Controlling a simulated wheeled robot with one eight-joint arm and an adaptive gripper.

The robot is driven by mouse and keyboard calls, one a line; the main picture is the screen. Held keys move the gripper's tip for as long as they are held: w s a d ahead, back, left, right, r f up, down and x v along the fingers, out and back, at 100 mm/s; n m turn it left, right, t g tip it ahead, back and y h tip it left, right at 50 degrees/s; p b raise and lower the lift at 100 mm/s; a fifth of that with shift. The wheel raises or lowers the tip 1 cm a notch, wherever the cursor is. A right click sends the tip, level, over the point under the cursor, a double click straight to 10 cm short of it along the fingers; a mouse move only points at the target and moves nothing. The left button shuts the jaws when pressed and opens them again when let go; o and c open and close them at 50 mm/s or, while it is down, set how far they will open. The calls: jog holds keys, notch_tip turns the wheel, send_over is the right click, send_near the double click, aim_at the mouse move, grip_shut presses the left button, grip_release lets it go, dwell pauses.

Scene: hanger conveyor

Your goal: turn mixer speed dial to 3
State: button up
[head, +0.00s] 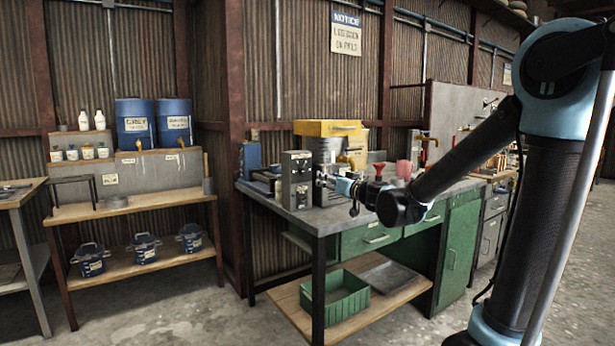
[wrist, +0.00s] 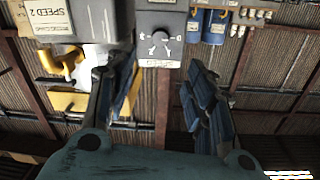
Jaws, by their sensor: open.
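A grey control box (head: 297,178) stands on the bench near its left end. In the wrist view the picture is upside down, and a grey panel (wrist: 172,17) carries a small dial (wrist: 159,36) with pale marks and a "SPEED" label below it. The dial's setting is too small to read. My gripper (head: 325,180) is just right of the box in the head view. In the wrist view my gripper (wrist: 150,78) shows two spread fingers with nothing between them. The dial lies beyond the fingertips, between them in the picture, and appears untouched.
A yellow-topped machine (head: 328,128) stands behind the box on the bench (head: 330,215). Red and yellow items stand to its right. A shelf (head: 130,208) with blue drums is at left.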

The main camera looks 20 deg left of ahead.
aim_at(305, 172)
jog(key=x, duration=1.6)
jog(key=shift+s, duration=0.1)
jog(key=c, duration=1.1)
